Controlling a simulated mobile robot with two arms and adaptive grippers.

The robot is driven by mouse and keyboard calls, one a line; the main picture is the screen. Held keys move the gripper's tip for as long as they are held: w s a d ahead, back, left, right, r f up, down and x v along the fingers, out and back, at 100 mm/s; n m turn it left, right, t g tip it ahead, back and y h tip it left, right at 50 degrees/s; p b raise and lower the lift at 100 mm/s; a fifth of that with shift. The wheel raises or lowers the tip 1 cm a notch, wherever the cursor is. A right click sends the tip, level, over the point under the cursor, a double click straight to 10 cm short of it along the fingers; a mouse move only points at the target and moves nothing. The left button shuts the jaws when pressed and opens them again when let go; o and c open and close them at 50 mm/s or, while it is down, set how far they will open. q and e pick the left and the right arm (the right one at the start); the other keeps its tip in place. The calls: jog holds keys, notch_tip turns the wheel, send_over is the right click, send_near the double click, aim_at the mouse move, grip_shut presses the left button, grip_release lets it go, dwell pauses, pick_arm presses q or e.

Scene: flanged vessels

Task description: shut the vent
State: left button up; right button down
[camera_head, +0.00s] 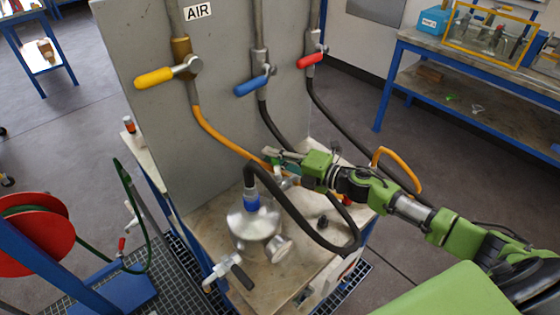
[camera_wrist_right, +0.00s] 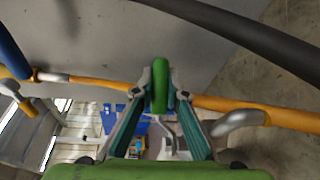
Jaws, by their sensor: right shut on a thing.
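My right gripper (camera_head: 280,158) reaches in from the right above the steel vessel (camera_head: 240,220). In the right wrist view its two teal fingers (camera_wrist_right: 160,98) are closed on an upright green handle (camera_wrist_right: 160,82), one finger on each side. I take this handle to be the vent's; a metal stem (camera_wrist_right: 168,138) shows below it. In the head view the gripper and hoses hide most of the handle, so its angle to its pipe cannot be told. My left gripper is not in view.
A grey panel (camera_head: 150,110) behind carries yellow (camera_head: 154,78), blue (camera_head: 250,86) and red (camera_head: 311,60) valve levers. An orange hose (camera_head: 215,134) and a thick black hose (camera_head: 290,205) run close to my right gripper. A black-handled valve (camera_head: 242,276) sits low on the vessel's front.

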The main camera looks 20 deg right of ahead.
jog(key=shift+s+a+f+n+g+y+b, duration=0.1)
jog(key=shift+a+n+g+y+b, duration=0.5)
jog(key=shift+n+g+y+b, duration=0.55)
jog(key=shift+s+a+r+n+g+y+b, duration=0.1)
jog(key=shift+a+n+g+y+b, duration=0.7)
jog(key=shift+b, duration=0.65)
jog(key=shift+a+f+n+g+y+b, duration=0.1)
jog(key=shift+a+n+g+y+b, duration=0.3)
jog(key=shift+n+g+y+b, duration=0.75)
jog(key=shift+h, duration=0.3)
jog(key=shift+a, duration=0.1)
jog(key=c, duration=2)
grip_release()
jog(key=v, duration=1.2)
jog(key=shift+w, duration=0.1)
